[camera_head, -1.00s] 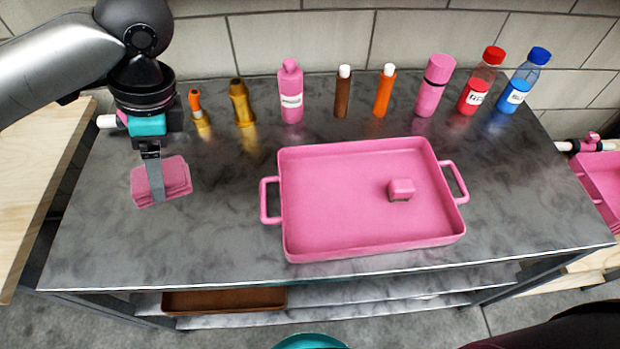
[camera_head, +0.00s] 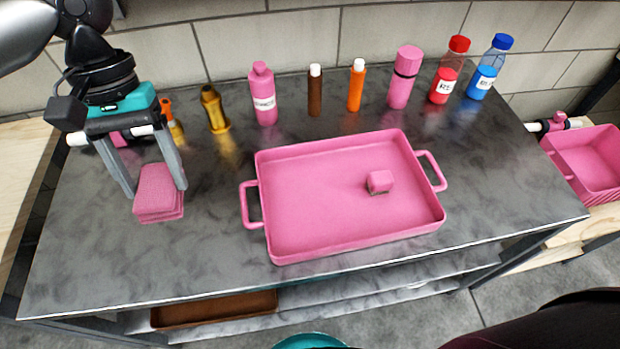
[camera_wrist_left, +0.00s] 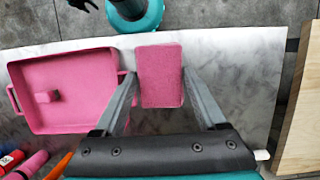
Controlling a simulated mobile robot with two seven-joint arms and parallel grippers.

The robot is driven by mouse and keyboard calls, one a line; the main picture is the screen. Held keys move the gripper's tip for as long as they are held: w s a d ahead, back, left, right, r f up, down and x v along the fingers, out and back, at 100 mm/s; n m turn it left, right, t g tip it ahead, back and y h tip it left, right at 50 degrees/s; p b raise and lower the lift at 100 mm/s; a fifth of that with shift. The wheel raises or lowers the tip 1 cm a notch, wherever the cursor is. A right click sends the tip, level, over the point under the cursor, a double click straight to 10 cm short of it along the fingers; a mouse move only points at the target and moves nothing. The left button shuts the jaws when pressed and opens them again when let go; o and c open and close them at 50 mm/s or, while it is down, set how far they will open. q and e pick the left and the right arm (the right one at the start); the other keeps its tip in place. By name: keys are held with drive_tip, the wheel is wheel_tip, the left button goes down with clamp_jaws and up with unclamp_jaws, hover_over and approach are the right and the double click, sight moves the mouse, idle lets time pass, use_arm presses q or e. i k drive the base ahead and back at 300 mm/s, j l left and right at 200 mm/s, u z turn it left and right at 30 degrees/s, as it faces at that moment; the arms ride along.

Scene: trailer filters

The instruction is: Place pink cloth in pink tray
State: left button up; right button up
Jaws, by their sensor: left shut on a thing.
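The pink cloth (camera_head: 157,187) is a folded, layered block at the left of the grey metal table. My left gripper (camera_head: 158,188) is shut on it from above, with one finger on each side. In the left wrist view the cloth (camera_wrist_left: 159,75) fills the space between the fingers (camera_wrist_left: 160,100). Whether its bottom touches the table is hard to tell. The pink tray (camera_head: 345,240), with a handle at each end, stands to the right of the gripper at mid-table. A small pink block (camera_head: 379,181) sits in it. My right gripper is not in view.
A row of bottles runs along the back: gold (camera_head: 214,110), pink (camera_head: 263,95), brown (camera_head: 315,92), orange (camera_head: 356,88), red (camera_head: 446,75) and blue (camera_head: 487,70) among them. A pink bin (camera_head: 590,165) stands far right. The table between cloth and tray is clear.

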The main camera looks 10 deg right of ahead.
sight(307, 200)
drive_tip(key=z, duration=1.3)
drive_tip(key=k+z, duration=0.4)
drive_tip(key=k, duration=0.05)
